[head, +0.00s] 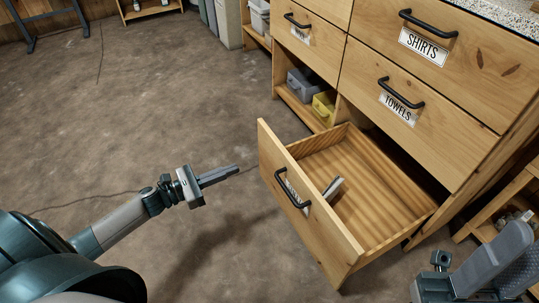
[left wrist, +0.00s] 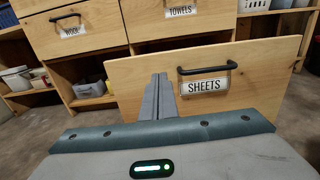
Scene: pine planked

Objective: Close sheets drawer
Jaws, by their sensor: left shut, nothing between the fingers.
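The sheets drawer (head: 303,207) is pulled out from the lower part of the wooden cabinet, below the towels drawer (head: 411,113). Its front has a black bar handle (head: 289,190), and its SHEETS label (left wrist: 204,86) reads clearly in the left wrist view. A small grey and white item (head: 333,188) lies inside the drawer. My left gripper (head: 232,171) is shut and empty, a little left of the drawer front in the head view, pointing toward it. In the left wrist view its fingers (left wrist: 159,98) overlap the drawer front, left of the handle.
The shirts drawer (head: 428,47) and other upper drawers are shut. Open shelves beside the drawer hold a grey bin (head: 305,84) and a yellow bin (head: 324,105). The brown floor (head: 170,110) left of the cabinet is mostly clear. My right arm shows at the lower right.

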